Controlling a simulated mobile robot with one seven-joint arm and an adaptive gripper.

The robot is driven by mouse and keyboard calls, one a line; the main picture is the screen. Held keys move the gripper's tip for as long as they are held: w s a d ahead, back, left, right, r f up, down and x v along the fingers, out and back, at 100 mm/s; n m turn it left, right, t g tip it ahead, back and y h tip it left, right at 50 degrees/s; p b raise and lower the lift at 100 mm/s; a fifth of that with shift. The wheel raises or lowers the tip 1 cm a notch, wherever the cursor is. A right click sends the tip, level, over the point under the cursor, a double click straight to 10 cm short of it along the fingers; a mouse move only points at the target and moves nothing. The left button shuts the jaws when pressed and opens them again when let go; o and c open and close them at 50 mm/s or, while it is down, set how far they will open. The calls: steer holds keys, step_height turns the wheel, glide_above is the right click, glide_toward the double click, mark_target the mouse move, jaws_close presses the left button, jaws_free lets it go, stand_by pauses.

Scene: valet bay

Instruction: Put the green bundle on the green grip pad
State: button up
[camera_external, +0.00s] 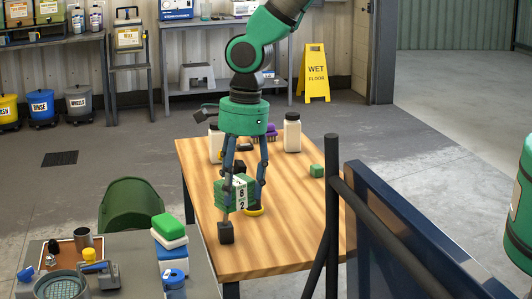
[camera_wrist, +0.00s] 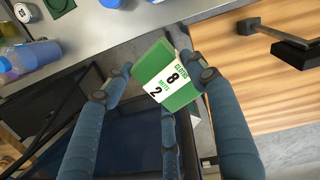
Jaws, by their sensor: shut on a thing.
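The green bundle (camera_external: 222,193) has a white label with the numbers 8 and 2. My gripper (camera_external: 243,195) is shut on it, with fingers on either side. In the wrist view, the bundle (camera_wrist: 168,76) sits tilted between the blue-grey fingers of my gripper (camera_wrist: 160,80), with floor and table edge behind it. It appears held in the air. A flat dark green square (camera_wrist: 60,5), possibly the green grip pad, lies on the grey bench at the wrist view's top edge, partly cut off. I cannot clearly identify the pad in the external view.
The wooden table (camera_external: 290,235) holds white bottles, a small green block (camera_external: 316,171), a yellow ring (camera_external: 253,211) and a black-headed tool (camera_external: 226,233). The grey bench (camera_external: 120,285) carries a stack topped with green (camera_external: 165,226). A dark blue panel (camera_external: 400,225) stands at right.

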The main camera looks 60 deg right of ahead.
steer(key=w+a, duration=0.2)
steer(key=w, duration=0.3)
steer(key=w+a+f+p, duration=0.1)
steer(key=w+a, duration=0.1)
steer(key=w, duration=0.3)
steer(key=w+a, duration=0.2)
steer(key=w, duration=0.2)
steer(key=shift+w+a+f+p, duration=0.15)
steer(key=shift+w+f+p, duration=0.1)
steer(key=shift+w+p, duration=0.15)
steer(key=shift+f, duration=0.1)
steer(key=shift+f+p, duration=0.35)
steer(key=shift+f, duration=1.3)
steer(key=shift+f, duration=0.15)
steer(key=o, duration=1.4)
steer(key=shift+c, duration=0.2)
steer(key=shift+s, duration=0.1)
steer(key=shift+r, duration=0.2)
step_height(320, 180, up, 12)
steer(key=d+b, duration=0.1)
steer(key=shift+s+d, duration=0.2)
steer(key=shift+s, duration=0.05)
